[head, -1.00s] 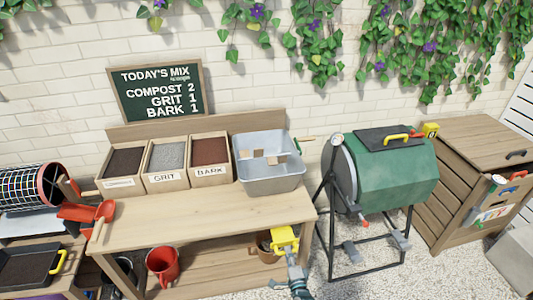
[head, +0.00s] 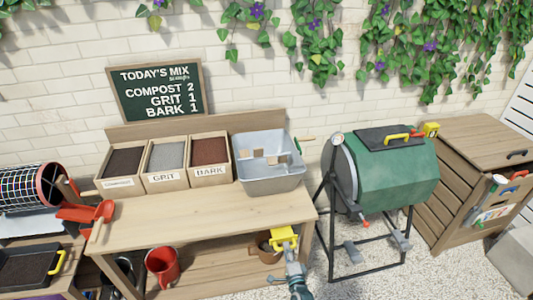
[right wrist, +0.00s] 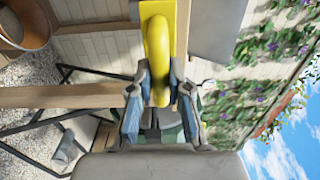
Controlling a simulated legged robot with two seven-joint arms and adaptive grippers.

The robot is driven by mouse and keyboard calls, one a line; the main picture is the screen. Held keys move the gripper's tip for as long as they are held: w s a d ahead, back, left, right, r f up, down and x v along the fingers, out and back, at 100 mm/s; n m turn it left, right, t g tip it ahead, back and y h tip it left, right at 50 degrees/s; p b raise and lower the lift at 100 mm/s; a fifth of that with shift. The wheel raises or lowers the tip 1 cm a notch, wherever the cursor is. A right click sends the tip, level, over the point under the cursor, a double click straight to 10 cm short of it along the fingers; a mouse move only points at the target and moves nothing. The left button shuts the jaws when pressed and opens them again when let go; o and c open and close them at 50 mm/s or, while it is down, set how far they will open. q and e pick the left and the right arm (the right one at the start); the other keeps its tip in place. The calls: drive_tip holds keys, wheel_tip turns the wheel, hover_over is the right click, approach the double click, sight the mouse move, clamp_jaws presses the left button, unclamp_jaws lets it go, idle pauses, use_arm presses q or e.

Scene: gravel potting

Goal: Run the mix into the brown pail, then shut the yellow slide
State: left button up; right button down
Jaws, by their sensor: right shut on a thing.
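The yellow slide (head: 283,234) is at the front edge of the bench, below the grey tub (head: 268,186). My right gripper (head: 290,254) is shut on its yellow handle; the right wrist view shows the handle (right wrist: 158,45) between both fingers (right wrist: 160,88). The brown pail (head: 266,252) stands under the bench, just left of the slide and partly hidden by it. A brown, round-rimmed pail also shows at the top left of the right wrist view (right wrist: 22,30). No flow of mix is visible. My left gripper is out of view.
Bins of compost (head: 123,166), grit (head: 166,162) and bark (head: 209,158) line the bench back. A red pail (head: 163,267) is on the lower shelf. A green drum (head: 392,178) on a black frame stands right of the bench. The bench front is clear.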

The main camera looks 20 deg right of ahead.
sight(283, 241)
drive_tip(key=shift+w+a+f, duration=0.1)
drive_tip(key=shift+w+a, duration=0.05)
drive_tip(key=shift+a, duration=0.1)
drive_tip(key=shift+b+x, duration=0.45)
drive_tip(key=shift+x, duration=0.5)
drive_tip(key=shift+w, duration=0.1)
drive_tip(key=shift+b+x, duration=0.4)
drive_tip(key=shift+x, duration=0.4)
drive_tip(key=shift+w, duration=0.1)
drive_tip(key=c, duration=0.7)
unclamp_jaws()
drive_tip(key=shift+w, duration=0.15)
